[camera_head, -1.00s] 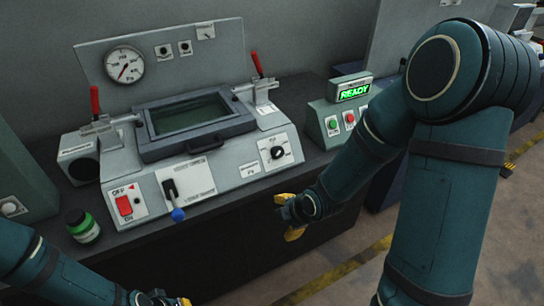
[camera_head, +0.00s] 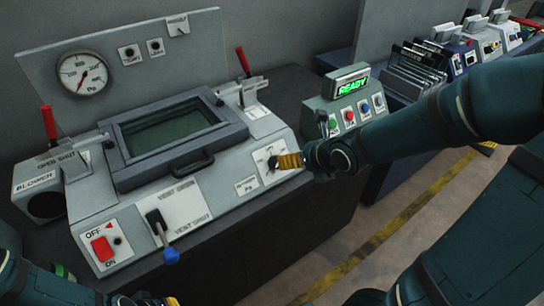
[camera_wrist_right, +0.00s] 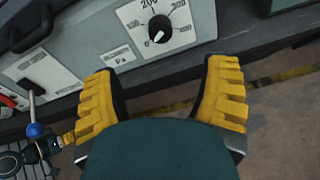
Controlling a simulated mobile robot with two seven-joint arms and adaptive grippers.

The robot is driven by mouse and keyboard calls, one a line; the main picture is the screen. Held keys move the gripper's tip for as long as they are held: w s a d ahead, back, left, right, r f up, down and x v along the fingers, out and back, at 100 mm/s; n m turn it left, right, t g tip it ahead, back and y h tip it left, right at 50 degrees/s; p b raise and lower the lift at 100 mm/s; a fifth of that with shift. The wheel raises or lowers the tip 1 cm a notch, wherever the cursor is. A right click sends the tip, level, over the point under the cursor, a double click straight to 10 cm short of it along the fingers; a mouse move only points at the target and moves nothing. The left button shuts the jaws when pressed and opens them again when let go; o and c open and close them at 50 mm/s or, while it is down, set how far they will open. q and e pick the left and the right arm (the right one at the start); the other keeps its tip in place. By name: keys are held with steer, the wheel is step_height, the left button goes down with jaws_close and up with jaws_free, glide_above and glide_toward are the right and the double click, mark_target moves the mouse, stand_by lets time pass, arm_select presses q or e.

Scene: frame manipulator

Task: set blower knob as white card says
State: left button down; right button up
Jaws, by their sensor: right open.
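The blower knob (camera_wrist_right: 158,28) is black and round on a white dial plate with numbers around it. Its white mark points to the lower left in the right wrist view. In the right wrist view the yellow fingers of my right gripper (camera_wrist_right: 165,75) are spread and empty, short of the knob. A small white card (camera_wrist_right: 117,56) marked Pa sits beside the dial. My left gripper (camera_head: 150,299) shows only partly at the bottom edge.
A gauge (camera_head: 83,73) is on the back panel. The vent lever (camera_head: 163,238) with a blue ball and the red switch (camera_head: 102,249) are left of the dial. A box with a green READY display (camera_head: 352,86) stands right. A framed window (camera_head: 170,137) fills the middle.

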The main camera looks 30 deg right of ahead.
mark_target(276, 162)
steer(key=b+x, duration=0.2)
steer(key=x, duration=1.1)
steer(key=shift+f+b, duration=0.2)
steer(key=shift+b, duration=0.1)
steer(key=c, duration=1.2)
